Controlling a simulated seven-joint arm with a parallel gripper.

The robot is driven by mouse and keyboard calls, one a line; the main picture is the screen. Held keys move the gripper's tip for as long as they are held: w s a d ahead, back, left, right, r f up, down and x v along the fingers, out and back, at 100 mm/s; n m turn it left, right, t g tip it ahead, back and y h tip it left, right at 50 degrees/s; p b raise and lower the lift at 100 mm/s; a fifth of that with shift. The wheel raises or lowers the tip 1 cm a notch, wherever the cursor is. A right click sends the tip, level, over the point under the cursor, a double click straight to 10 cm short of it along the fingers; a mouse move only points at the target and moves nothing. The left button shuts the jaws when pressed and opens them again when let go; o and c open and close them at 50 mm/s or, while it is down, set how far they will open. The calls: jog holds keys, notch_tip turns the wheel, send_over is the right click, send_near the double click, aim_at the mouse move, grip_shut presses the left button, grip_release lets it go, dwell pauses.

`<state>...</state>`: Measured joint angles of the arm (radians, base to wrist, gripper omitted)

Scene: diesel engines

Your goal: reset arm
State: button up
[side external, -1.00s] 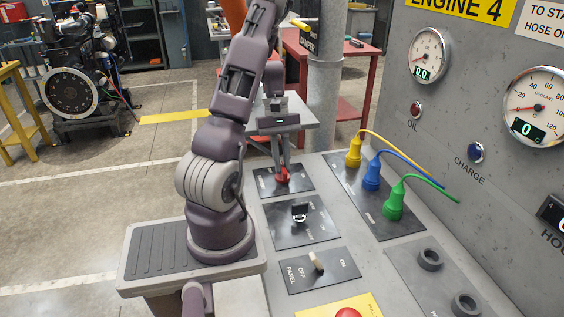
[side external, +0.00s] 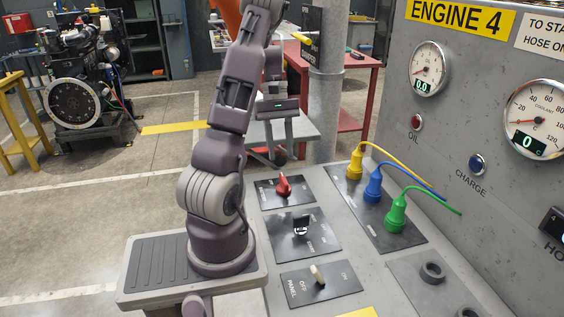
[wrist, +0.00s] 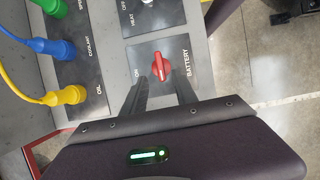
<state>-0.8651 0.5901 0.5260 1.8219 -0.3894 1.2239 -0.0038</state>
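My gripper (side external: 270,158) hangs behind the red battery knob (side external: 283,187), clear of it and beyond the panel's far edge in the side view. In the wrist view, my gripper's two dark fingers (wrist: 160,88) are apart with nothing between them. The red knob also shows in the wrist view (wrist: 160,67) on its black plate marked BATTERY and ON, just past the fingertips. My arm stands upright on its base at the left of the panel.
Yellow (side external: 355,165), blue (side external: 373,188) and green (side external: 396,213) plugs with cables stand on the panel's right. A black switch (side external: 301,226) and a panel toggle (side external: 318,275) sit nearer. The gauge wall (side external: 440,140) rises at right. A grey post (side external: 327,100) stands behind.

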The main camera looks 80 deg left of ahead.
dwell(0.4)
jog(key=w+d+r+m+y, duration=0.1)
jog(key=w+d+r+m, duration=0.1)
jog(key=d+r+m, duration=0.3)
jog(key=w+d+r+m+t+y, duration=0.1)
jog(key=w+d+r, duration=0.1)
jog(key=d, duration=0.5)
jog(key=w+d+r+m+y, duration=0.1)
jog(key=w+d+r+m, duration=0.1)
jog(key=d+r, duration=0.3)
jog(key=s+d+m+t, duration=0.2)
jog(key=s+d+m, duration=0.2)
jog(key=d, duration=0.3)
jog(key=s+d+r+m+t+y, duration=0.1)
jog(key=s+d+m+t, duration=0.1)
jog(key=s+d+m, duration=0.3)
jog(key=d+m, duration=0.1)
jog(key=d, duration=0.2)
jog(key=shift+s+r+t, duration=0.15)
jog(key=shift+r+t, duration=0.15)
